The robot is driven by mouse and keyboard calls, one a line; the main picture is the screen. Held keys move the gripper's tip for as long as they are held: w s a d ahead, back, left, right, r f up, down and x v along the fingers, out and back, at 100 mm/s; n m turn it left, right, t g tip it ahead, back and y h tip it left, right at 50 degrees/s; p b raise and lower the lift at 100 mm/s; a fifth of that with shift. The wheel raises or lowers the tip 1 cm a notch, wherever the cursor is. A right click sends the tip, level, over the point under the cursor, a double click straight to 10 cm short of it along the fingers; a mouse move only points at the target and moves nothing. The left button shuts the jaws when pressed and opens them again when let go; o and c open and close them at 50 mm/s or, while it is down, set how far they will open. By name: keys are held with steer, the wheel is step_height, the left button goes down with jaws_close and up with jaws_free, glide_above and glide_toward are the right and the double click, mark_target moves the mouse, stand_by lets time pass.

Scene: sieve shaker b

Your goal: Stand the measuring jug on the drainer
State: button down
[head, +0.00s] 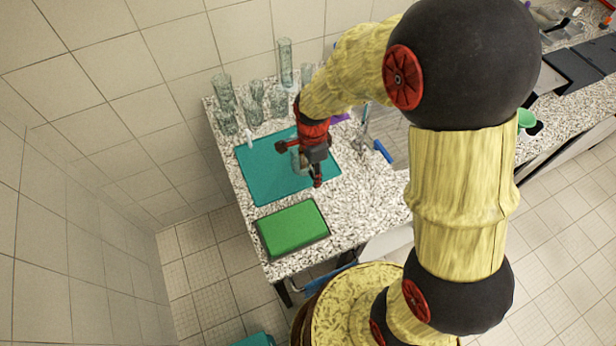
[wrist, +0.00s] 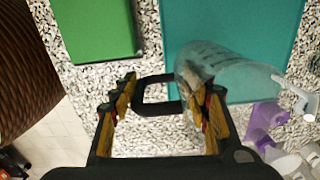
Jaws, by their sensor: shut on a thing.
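The measuring jug (wrist: 235,75) is a clear cylinder with a dark loop handle, lying across the wrist view over the teal mat. My gripper (wrist: 163,95) is shut on it at the handle end, with one finger overlapping the jug wall. In the head view my gripper (head: 304,168) is over the right part of the teal mat (head: 262,180), with the jug (head: 296,160) showing partly beside it. A grey ribbed metal area (head: 392,130) lies right of the gripper. I cannot tell which surface is the drainer, or whether the jug touches the mat.
A green board or tray (head: 292,228) lies at the counter's front. Several glass vessels (head: 252,100) stand along the back wall. A white item (head: 249,138), a purple item (head: 341,118) and a blue item (head: 383,151) are around the mat.

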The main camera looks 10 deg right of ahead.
steer(key=shift+w+a+f, duration=0.35)
steer(key=shift+w+f, duration=0.05)
steer(key=shift+f, duration=0.3)
steer(key=shift+w+f+b, duration=0.1)
steer(key=shift+f+b, duration=0.25)
steer(key=shift+f, duration=1.2)
steer(key=shift+f, duration=0.1)
steer(key=c, duration=1)
jaws_free()
steer(key=shift+o, duration=0.4)
